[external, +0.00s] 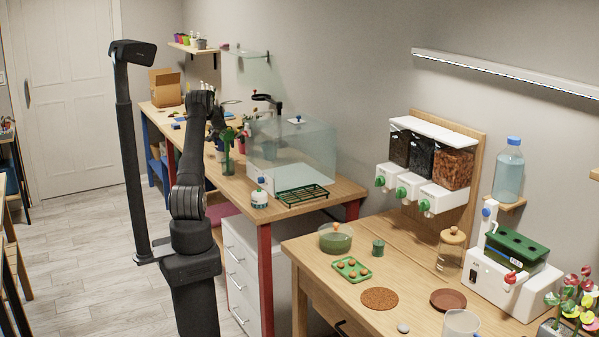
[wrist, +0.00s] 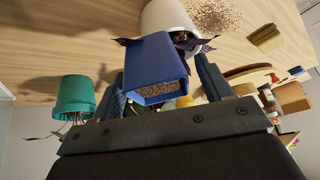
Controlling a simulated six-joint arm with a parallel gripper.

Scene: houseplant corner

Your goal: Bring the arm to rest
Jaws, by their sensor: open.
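My gripper shows in the wrist view (wrist: 160,85), its two dark fingers spread apart. A blue square pot (wrist: 153,58) with brown, grainy soil lies in the picture between and beyond the fingers; I cannot tell whether they touch it. Dark purple leaves show behind the pot.
A white pot (wrist: 168,18) and a teal pot (wrist: 75,95) stand near the fingers in the wrist view. In the external view a clear glass case (external: 310,150) and a green rack (external: 302,195) stand on the far bench. The near table holds an orange-dotted green tray (external: 340,266).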

